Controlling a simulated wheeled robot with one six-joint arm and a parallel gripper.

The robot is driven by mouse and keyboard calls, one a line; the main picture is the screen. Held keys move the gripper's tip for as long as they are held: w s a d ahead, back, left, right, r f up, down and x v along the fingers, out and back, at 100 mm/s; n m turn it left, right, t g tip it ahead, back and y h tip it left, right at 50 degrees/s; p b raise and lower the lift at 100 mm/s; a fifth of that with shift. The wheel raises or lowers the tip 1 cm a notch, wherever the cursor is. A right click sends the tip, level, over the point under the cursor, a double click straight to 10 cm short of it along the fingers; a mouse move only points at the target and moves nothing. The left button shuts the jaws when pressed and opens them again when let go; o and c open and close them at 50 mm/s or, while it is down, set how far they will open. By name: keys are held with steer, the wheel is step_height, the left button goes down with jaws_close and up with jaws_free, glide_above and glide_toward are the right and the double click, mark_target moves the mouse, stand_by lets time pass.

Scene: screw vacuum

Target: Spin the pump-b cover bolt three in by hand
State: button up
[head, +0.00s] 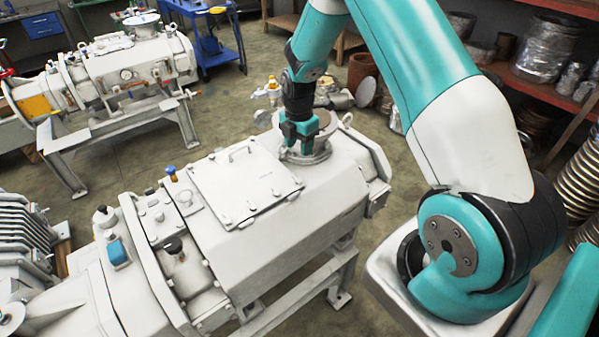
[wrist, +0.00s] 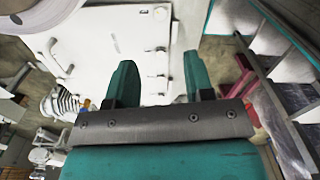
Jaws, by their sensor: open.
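A white screw vacuum pump (head: 290,235) stands in the foreground of the head view. Its flat square cover (head: 240,185) carries a handle and several small bolts along its edges. The cover also shows in the wrist view (wrist: 110,35), with bolts along its right edge, one of them a bolt (wrist: 161,48) beyond my fingers. No label tells which bolt is number three or which pump is pump-b. My gripper (head: 298,150) is open, with nothing seen between its teal fingers (wrist: 160,85). In the head view it appears over the round port behind the cover; its height is unclear.
The round flanged port (head: 318,150) and a lifting eye (head: 347,119) stick up near my gripper. A second white pump (head: 125,75) stands at the back left. A blue cart (head: 212,50) and shelves (head: 540,85) stand behind. Open floor lies between the pumps.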

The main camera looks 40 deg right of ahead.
mark_target(299, 180)
step_height(299, 180, down, 12)
steer(key=p, duration=0.3)
steer(key=shift+f+p, duration=0.15)
steer(key=shift+p, duration=0.15)
jaws_close()
